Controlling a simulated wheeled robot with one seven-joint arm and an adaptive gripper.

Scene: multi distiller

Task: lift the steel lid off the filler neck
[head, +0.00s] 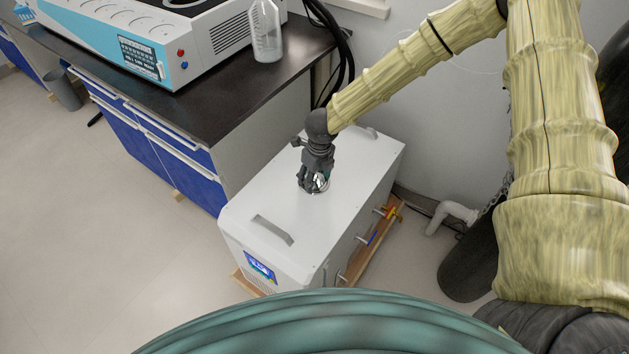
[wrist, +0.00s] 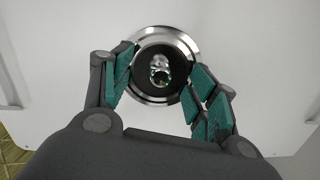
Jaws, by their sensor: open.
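The steel lid (wrist: 160,72) is round, with a shiny knob in its dark middle, and shows in the wrist view inside a bright steel ring at the filler neck (wrist: 188,45). My gripper (wrist: 162,82) is open, its green-padded fingers on the left and right of the knob. I cannot tell whether the fingers touch the lid. In the head view my gripper (head: 315,184) points down at the top of the white unit (head: 345,165). There it hides most of the lid, and only a shiny edge (head: 323,184) shows.
A dark bench (head: 200,105) with blue drawers, a blue-white machine (head: 165,40) and a clear bottle (head: 265,32) stands at the left.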

